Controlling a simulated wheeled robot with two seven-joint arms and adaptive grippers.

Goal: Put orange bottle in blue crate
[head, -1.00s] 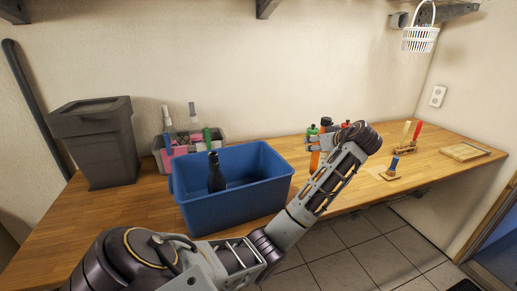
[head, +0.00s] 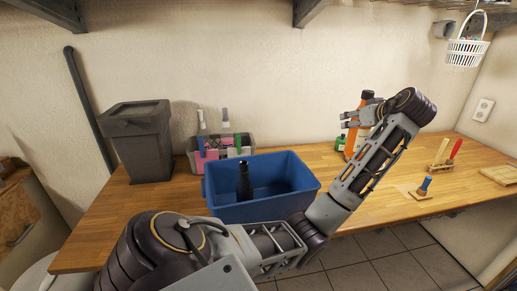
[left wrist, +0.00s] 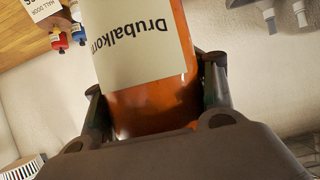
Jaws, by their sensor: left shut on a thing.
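The orange bottle (head: 352,142) has a dark cap and stands roughly upright in my left gripper (head: 362,120), above the right part of the worktop. In the left wrist view the bottle (left wrist: 155,105) fills the space between the fingers, with its pale label upside down. My left gripper is shut on it. The blue crate (head: 268,211) stands on the worktop to the left of the bottle, behind my left arm. A dark bottle (head: 245,182) stands in the crate. My right gripper is not in view.
A green bottle (head: 341,144) stands near the held bottle. A grey caddy with spray bottles (head: 222,147) is behind the crate, and a grey bin (head: 143,148) is farther left. Tool stands (head: 440,163) are at the right. A white basket (head: 467,53) hangs above.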

